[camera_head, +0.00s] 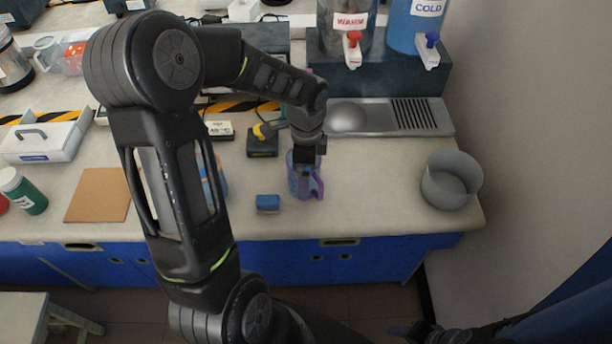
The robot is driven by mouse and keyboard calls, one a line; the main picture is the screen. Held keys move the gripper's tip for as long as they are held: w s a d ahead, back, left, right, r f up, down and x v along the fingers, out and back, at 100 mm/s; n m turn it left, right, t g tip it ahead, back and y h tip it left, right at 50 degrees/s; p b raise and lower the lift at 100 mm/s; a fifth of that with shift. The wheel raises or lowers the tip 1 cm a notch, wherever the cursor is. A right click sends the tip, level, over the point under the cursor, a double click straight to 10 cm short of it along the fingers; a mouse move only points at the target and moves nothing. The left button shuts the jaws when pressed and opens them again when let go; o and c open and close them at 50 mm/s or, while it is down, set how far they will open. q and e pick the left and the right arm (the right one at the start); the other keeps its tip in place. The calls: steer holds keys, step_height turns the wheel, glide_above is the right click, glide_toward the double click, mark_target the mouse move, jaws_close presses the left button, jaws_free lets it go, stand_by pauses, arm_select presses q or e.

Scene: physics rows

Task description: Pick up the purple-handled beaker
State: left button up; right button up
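The purple-handled beaker (293,184) stands upright on the bench near its front edge. It is clear bluish-purple, with its purple handle toward the front right. My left arm reaches over the bench, and its gripper (306,168) points down at the beaker's rim. The gripper overlaps the beaker's upper part; whether its fingers are closed on the wall is too small to tell. Dark parts of my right arm show at the bottom right edge, low in front of the bench, and its fingers cannot be made out.
A small blue block (268,203) lies just left of the beaker. A grey round pot (451,181) stands at the right end. A brown board (98,195) lies left.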

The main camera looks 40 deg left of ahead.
arm_select(q)
steer(key=shift+c, duration=0.5)
steer(key=c, duration=1.7)
steer(key=shift+r, duration=0.15)
steer(key=shift+c, duration=0.2)
step_height(320, 180, up, 10)
steer(key=shift+b, duration=0.4)
